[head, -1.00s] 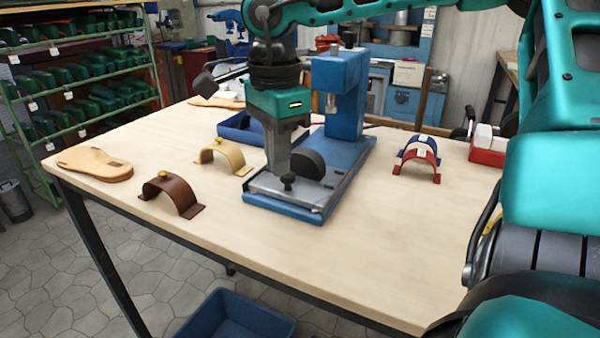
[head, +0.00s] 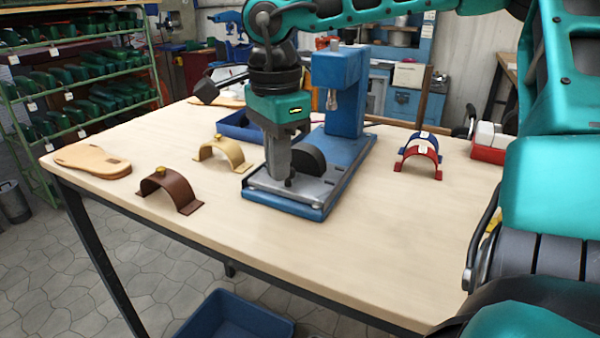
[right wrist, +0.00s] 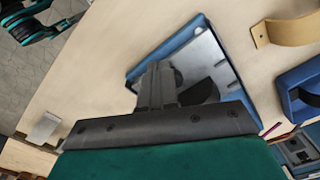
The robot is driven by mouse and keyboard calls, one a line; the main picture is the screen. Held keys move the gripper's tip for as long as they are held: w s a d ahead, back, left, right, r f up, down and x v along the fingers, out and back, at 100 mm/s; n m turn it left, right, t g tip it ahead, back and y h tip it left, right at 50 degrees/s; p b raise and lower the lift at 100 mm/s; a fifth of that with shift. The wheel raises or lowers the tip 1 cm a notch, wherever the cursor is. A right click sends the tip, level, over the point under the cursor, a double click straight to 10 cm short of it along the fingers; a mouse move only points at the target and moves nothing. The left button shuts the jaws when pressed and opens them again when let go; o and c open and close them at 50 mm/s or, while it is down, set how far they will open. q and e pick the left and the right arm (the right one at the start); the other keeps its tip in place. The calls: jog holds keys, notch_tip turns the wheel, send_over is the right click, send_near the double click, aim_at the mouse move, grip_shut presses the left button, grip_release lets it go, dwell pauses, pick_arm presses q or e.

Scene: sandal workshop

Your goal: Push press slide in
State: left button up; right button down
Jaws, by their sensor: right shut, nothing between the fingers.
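The blue press (head: 340,95) stands on the wooden table with its tall column at the back. Its metal slide (head: 305,190) lies on the blue base and sticks out toward the front; it also shows in the right wrist view (right wrist: 207,65). A dark rounded piece (head: 312,158) stands on the slide. My right gripper (head: 278,178) points down over the slide, left of the dark piece, with shut, empty fingers. It hides part of the slide and its front knob (head: 290,182). I cannot tell whether the fingers touch the knob. My left gripper is not in view.
A brown strap arch (head: 172,190) and a tan one (head: 222,152) stand left of the press, with a sole (head: 92,161) beyond. A blue tray (head: 238,128) is behind. Red (head: 420,162) and blue arches stand right. The front right tabletop is clear.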

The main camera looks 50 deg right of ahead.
jog(key=shift+w+d+p, duration=0.25)
jog(key=shift+d, duration=0.65)
jog(key=shift+w+d+p, duration=0.25)
jog(key=shift+w+d, duration=0.05)
jog(key=shift+d, duration=0.65)
jog(key=shift+w+d+p, duration=0.25)
jog(key=shift+d, duration=0.65)
jog(key=shift+w+d+r+p, duration=0.1)
jog(key=shift+w+d+p, duration=0.3)
jog(key=shift+d, duration=0.85)
jog(key=shift+w+d+f+p, duration=0.1)
jog(key=shift+w+d+p, duration=0.25)
jog(key=shift+d, duration=0.95)
jog(key=shift+w+d+r+p, duration=0.1)
jog(key=shift+w+d+p, duration=0.3)
jog(key=shift+d, duration=0.95)
